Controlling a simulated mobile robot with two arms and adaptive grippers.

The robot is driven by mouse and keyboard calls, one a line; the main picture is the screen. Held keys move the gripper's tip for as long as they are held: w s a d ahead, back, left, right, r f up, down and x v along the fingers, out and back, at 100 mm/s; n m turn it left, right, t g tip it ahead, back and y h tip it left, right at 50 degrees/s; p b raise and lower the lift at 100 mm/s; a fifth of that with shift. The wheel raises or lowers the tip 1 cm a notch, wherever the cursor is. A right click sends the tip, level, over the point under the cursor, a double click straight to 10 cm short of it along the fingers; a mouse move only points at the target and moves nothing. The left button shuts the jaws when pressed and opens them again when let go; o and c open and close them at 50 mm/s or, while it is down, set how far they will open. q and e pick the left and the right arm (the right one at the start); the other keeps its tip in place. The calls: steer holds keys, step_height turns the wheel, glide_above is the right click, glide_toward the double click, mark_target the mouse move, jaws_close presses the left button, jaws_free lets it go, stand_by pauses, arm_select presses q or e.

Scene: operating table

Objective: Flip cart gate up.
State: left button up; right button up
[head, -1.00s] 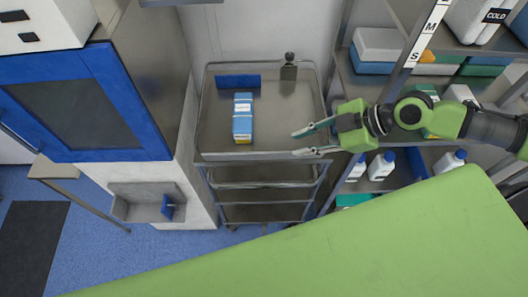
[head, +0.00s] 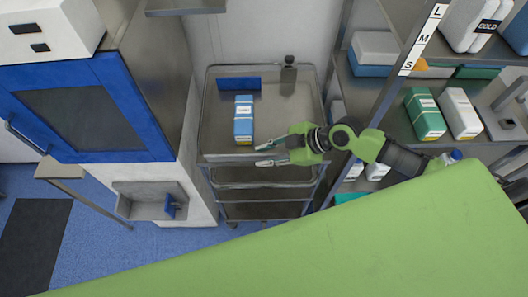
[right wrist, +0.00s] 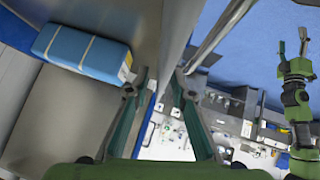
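The steel cart (head: 212,130) stands against the back wall. A tubular rail (head: 235,185), which looks like its gate, hangs down below the front edge of the top tray. My right gripper (head: 264,155) is open and empty at the tray's front edge, right of centre. In the right wrist view, the tray edge and a metal bar (right wrist: 215,38) run near the open fingertips (right wrist: 160,82); I see no contact. My left gripper (right wrist: 292,46) shows at the right of that view, open and empty. It is outside the head view.
A blue box (head: 243,118) lies on the cart top, left of my right gripper. A shelf rack (head: 385,95) with boxes and bottles stands on the right. A blue-framed cabinet (head: 130,115) is on the left. The green operating table (head: 350,240) fills the foreground.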

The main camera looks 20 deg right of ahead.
steer(key=shift+w+a+f, duration=0.1)
steer(key=shift+a+f, duration=0.05)
steer(key=shift+f, duration=0.1)
jaws_close()
steer(key=shift+w+f+m+g+b, duration=0.25)
steer(key=shift+w+g+b, duration=0.3)
steer(key=shift+b, duration=0.55)
steer(key=shift+m+g+y+b, duration=0.25)
steer(key=shift+g+y+b, duration=0.05)
steer(key=shift+g, duration=0.05)
steer(key=shift+w+d+r+g, duration=0.1)
steer(key=shift+d+r+g, duration=0.1)
steer(key=shift+g, duration=0.1)
jaws_free()
